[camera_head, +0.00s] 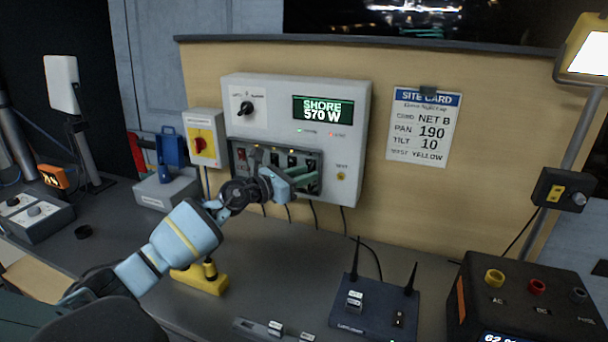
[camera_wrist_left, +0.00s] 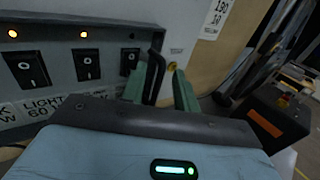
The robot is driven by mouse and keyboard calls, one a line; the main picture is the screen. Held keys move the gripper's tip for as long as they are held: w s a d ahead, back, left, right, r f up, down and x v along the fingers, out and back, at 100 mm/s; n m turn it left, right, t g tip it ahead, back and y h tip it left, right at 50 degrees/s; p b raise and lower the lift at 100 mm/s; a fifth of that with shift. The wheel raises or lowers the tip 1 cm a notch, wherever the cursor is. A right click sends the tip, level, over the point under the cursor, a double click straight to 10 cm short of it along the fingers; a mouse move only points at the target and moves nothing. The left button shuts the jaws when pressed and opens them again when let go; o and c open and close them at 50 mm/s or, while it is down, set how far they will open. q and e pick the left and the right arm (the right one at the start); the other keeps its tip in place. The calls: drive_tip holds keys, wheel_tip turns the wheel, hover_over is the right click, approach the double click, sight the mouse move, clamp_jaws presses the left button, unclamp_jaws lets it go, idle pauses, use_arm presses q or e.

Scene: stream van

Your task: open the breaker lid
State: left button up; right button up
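The white breaker box (camera_head: 297,88) is on the tan panel, with a green display reading SHORE 570 W. A grey tinted lid (camera_head: 240,143) appears to lie flat over its row of breaker switches, which show through. My left gripper (camera_head: 300,176) is at the right end of this row and hides part of it. In the left wrist view, its green fingers (camera_wrist_left: 160,88) are apart, with a dark upright handle (camera_wrist_left: 155,72) between them. A gap shows beside the right finger; contact on the left is unclear. My right gripper is not in view.
Below are a yellow-based item (camera_head: 203,281), a router with antennas (camera_head: 372,306) and a black power unit (camera_head: 522,300). Cables hang under the box.

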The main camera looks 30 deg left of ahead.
use_arm(q)
drive_tip(key=shift+w, duration=0.15)
clamp_jaws()
idle(0.4)
